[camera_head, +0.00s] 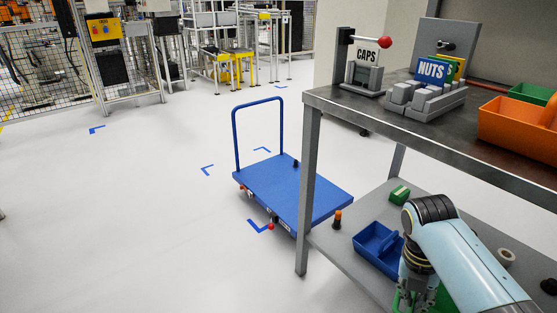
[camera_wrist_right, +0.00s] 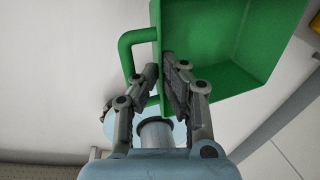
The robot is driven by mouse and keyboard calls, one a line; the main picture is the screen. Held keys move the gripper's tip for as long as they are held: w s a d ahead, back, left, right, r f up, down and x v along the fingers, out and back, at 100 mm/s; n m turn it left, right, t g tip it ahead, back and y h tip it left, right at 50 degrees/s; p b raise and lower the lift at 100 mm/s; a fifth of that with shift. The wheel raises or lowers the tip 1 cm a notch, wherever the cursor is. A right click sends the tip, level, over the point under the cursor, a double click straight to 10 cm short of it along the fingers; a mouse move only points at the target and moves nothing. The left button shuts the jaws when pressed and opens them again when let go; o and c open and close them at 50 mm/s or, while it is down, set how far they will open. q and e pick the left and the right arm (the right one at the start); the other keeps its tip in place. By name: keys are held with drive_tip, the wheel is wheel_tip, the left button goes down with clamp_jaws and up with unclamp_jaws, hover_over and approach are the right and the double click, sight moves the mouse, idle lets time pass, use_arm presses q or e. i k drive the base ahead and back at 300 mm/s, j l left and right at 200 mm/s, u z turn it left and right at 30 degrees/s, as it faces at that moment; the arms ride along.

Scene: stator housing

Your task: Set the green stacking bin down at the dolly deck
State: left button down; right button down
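The green stacking bin (camera_wrist_right: 222,42) fills the upper right of the right wrist view, with a loop handle (camera_wrist_right: 125,52) at its left side. My right gripper (camera_wrist_right: 160,72) has its fingers on either side of the bin's near wall and appears shut on it. In the head view, the right gripper (camera_head: 415,288) points down at the lower shelf's front edge. Only small green parts of the bin show around it, and most is hidden or out of frame. The blue dolly deck (camera_head: 290,190) stands on the floor left of the workbench. My left gripper is not in view.
A workbench (camera_head: 470,145) bears an orange bin (camera_head: 515,125), a CAPS holder (camera_head: 366,70) and a NUTS holder (camera_head: 430,90). Its lower shelf (camera_head: 350,215) holds a blue bin (camera_head: 377,248). The bench leg (camera_head: 308,190) stands beside the dolly. Floor left of the dolly is clear.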

sight(291, 187)
drive_tip(key=i+j+u, duration=0.55)
drive_tip(key=i+u, duration=0.6)
drive_tip(key=i+z, duration=0.45)
drive_tip(key=i+j+z, duration=0.2)
drive_tip(key=i+z, duration=0.2)
drive_tip(key=i, duration=0.15)
drive_tip(key=i+j+z, duration=0.55)
drive_tip(key=i+z, duration=0.2)
drive_tip(key=i+j+z, duration=0.25)
drive_tip(key=i+l, duration=0.05)
drive_tip(key=i, duration=0.05)
